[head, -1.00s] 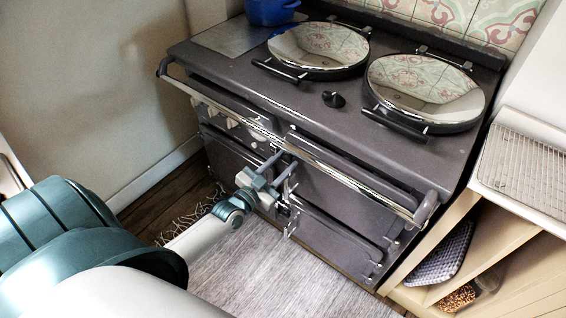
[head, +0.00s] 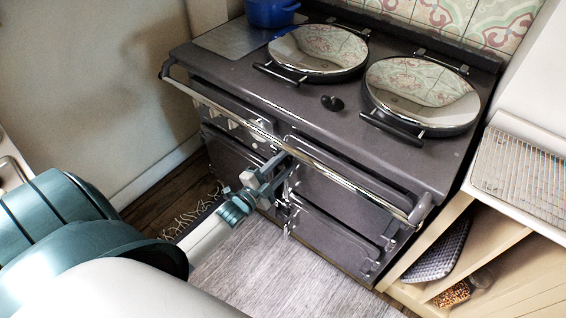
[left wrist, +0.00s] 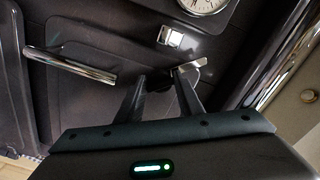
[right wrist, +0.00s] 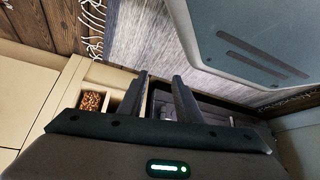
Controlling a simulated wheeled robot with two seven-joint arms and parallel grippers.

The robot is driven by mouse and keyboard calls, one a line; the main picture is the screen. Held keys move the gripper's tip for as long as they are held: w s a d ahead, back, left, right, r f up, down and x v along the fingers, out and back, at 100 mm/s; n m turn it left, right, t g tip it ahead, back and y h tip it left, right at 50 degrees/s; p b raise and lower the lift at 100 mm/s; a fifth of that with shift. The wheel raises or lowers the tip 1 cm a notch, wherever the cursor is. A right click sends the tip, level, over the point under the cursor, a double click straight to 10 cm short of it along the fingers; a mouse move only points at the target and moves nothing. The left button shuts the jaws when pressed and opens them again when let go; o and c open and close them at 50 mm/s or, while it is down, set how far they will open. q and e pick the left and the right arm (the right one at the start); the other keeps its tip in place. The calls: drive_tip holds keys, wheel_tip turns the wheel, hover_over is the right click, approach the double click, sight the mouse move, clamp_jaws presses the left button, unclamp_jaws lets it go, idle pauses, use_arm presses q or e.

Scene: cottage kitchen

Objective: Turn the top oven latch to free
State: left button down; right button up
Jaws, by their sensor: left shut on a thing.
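The dark grey range cooker (head: 300,105) fills the middle of the head view, with its top oven door (head: 335,180) at the front right, below the chrome rail. My left gripper (head: 275,170) is at the left edge of that door, under the rail. In the left wrist view, its fingers (left wrist: 165,80) are shut on the top oven latch (left wrist: 192,70), a small chrome and dark piece. The fingers hide part of it, so its exact angle is unclear. My right gripper (right wrist: 160,85) shows only in the right wrist view, open and empty, away from the cooker front.
A chrome rail (head: 330,158) runs across the cooker front, above my left gripper. Another chrome door handle (left wrist: 75,65) and a round dial (left wrist: 203,3) are close by in the left wrist view. Shelves (head: 490,265) stand at right. A grey rug (head: 270,275) covers the floor.

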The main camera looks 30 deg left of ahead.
use_arm(q)
drive_tip(key=m+b, duration=0.1)
drive_tip(key=m, duration=0.6)
drive_tip(key=shift+m, duration=0.6)
use_arm(e)
drive_tip(key=shift+t+y, duration=0.3)
drive_tip(key=shift+t, duration=0.4)
drive_tip(key=w, duration=0.1)
drive_tip(key=w+a+r, duration=0.2)
drive_tip(key=w, duration=0.1)
drive_tip(key=shift+w+a+r, duration=0.1)
drive_tip(key=shift+a, duration=0.1)
